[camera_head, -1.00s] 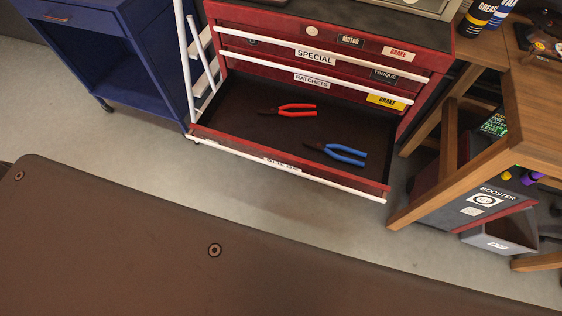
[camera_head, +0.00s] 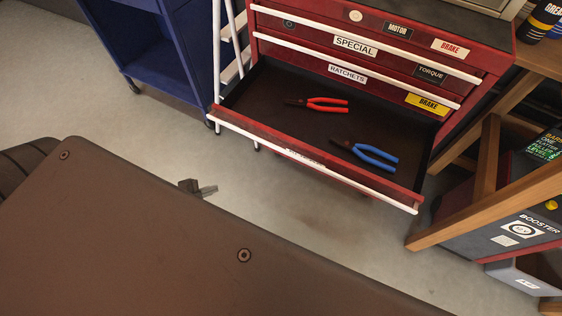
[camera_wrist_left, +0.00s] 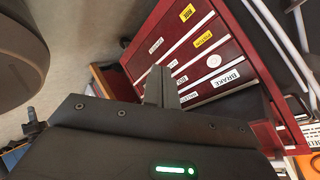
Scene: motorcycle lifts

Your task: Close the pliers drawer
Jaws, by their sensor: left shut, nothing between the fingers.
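The pliers drawer (camera_head: 240,123) is the lowest visible drawer of the red tool cabinet and stands pulled far out. Its dark tray holds red-handled pliers (camera_head: 327,105) and blue-handled pliers (camera_head: 374,155). A white handle bar runs along its front edge, and the label there is too steep to read. My left gripper (camera_head: 207,190) shows small beyond the edge of my dark body, in front of and left of the drawer front, apart from it. Its fingers (camera_wrist_left: 160,87) are shut and empty in the left wrist view. My right gripper is not in view.
Shut drawers labelled SPECIAL (camera_head: 356,45) and RATCHETS (camera_head: 347,73) sit above the open one. A blue cart (camera_head: 180,60) stands left of the cabinet. A wooden bench (camera_head: 488,205) stands close on the right, with a BOOSTER box (camera_head: 500,240) under it. Grey floor lies clear before the drawer.

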